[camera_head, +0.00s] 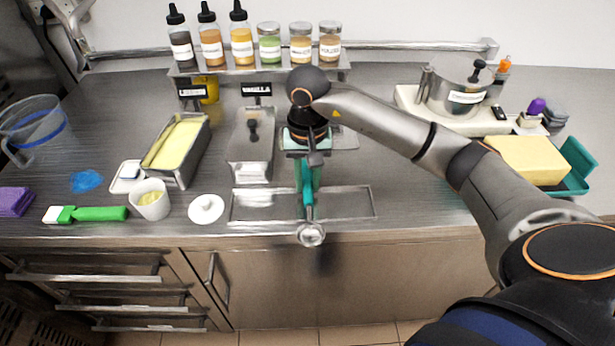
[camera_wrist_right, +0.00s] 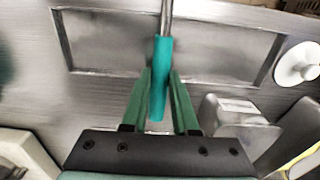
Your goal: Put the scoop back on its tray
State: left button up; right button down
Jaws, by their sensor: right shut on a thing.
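The scoop (camera_head: 311,234) has a round metal head and a teal handle, which shows between the fingers in the right wrist view (camera_wrist_right: 161,75). My right gripper (camera_head: 308,195) is shut on the handle. The scoop's head points toward the counter's front edge. The shallow metal tray (camera_head: 350,203) lies on the counter beneath the gripper, and its rim shows in the right wrist view (camera_wrist_right: 230,25). The scoop overlaps the tray's middle in the head view; I cannot tell whether it touches it. My left gripper is not in view.
A lidded metal pan (camera_head: 250,160) and an open pan of yellow ice cream (camera_head: 178,147) stand behind and left. The counter right of the tray is mostly clear.

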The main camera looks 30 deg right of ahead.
aim_at(308, 184)
jog(key=shift+f+b, duration=0.35)
jog(key=c, duration=0.7)
grip_release()
jog(key=shift+r, duration=0.15)
notch_tip(308, 184, up, 12)
jog(key=shift+r+p, duration=0.2)
jog(key=shift+p, duration=0.5)
